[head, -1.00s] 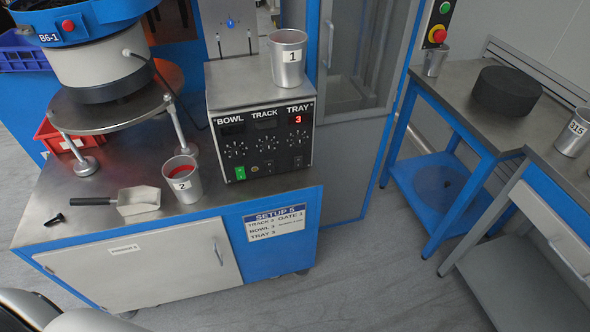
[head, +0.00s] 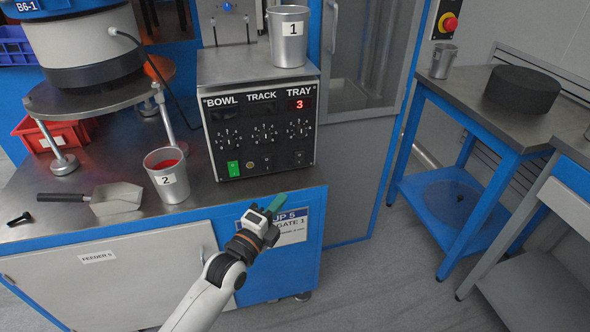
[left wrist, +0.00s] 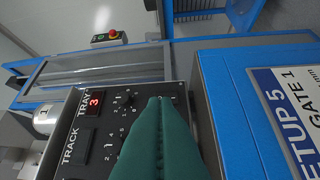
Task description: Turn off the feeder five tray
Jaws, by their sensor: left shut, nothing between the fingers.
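The feeder control box (head: 262,140) stands on the steel bench, its black front labelled BOWL, TRACK and TRAY. The TRAY display (head: 300,104) is lit with a red 3, and it also shows in the left wrist view (left wrist: 95,101). The TRAY knob (head: 298,131) is below it, with a small switch (head: 299,157) lower down. My left gripper (head: 277,203) is in front of the bench edge, below the panel's right side. Its green fingers (left wrist: 160,125) are shut and empty, covering part of the panel in the wrist view. My right gripper is out of view.
Cup 1 (head: 288,40) stands on the box. Cup 2 (head: 168,178), holding something red, stands left of it, beside a scoop (head: 117,199). The bowl feeder (head: 85,45) is at the back left. A table with a black disc (head: 522,90) stands right, across open floor.

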